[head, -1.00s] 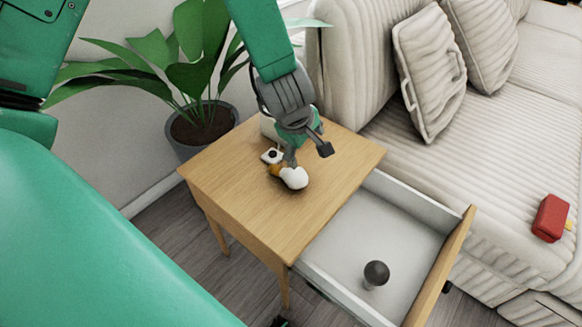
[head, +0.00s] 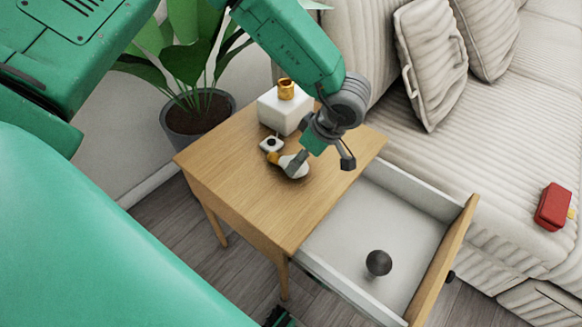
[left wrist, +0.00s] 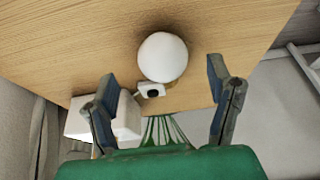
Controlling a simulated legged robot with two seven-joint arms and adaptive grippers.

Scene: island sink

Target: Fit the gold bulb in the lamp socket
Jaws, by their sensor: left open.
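The gold-based bulb, with a white globe (head: 295,168) and a gold cap (head: 273,157), lies on its side on the wooden side table. The lamp, a white cube base (head: 283,113) with an upright gold socket (head: 286,89) on top, stands behind it at the table's back. My left gripper (head: 322,161) is open above the bulb, one finger overlapping the globe in the head view. In the left wrist view the globe (left wrist: 162,57) sits between and just beyond the open fingers (left wrist: 162,80); its cap is hidden. The lamp base (left wrist: 85,118) shows behind the left finger. My right gripper is not in view.
A small white piece with a black top (head: 271,144) stands beside the bulb's cap. The table's drawer (head: 340,228) is open and holds a dark bulb (head: 378,262). A potted plant (head: 198,122) and a sofa (head: 500,140) flank the table (head: 235,190). A red object (head: 553,207) lies on the sofa.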

